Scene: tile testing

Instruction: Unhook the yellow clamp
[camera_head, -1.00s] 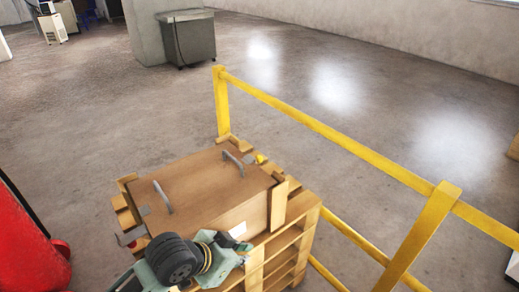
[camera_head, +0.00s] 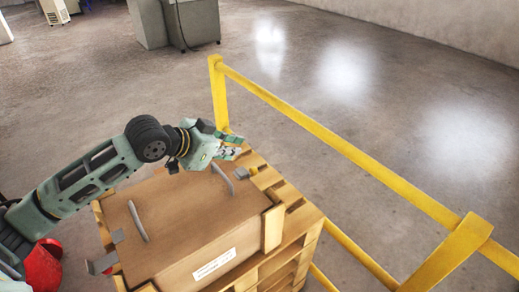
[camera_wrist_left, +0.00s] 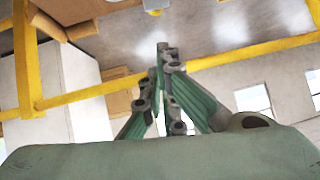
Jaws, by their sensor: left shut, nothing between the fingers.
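A small yellow clamp (camera_head: 253,171) with a grey part beside it sits at the far right edge of the brown box lid. In the left wrist view, a small yellow and grey piece at the top edge (camera_wrist_left: 153,9) looks like the same clamp, cut off by the frame. My left gripper (camera_head: 238,147) reaches in from the left above the far side of the box. It is shut and empty, with its tips a little behind and left of the clamp in the head view, apart from it. The closed fingers (camera_wrist_left: 163,52) show in the wrist view. My right gripper is not in view.
The brown box (camera_head: 185,215) has two grey handles on its lid and rests on a wooden pallet (camera_head: 290,235). A yellow railing (camera_head: 340,145) runs behind and right of it. A red object (camera_head: 42,268) stands at lower left.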

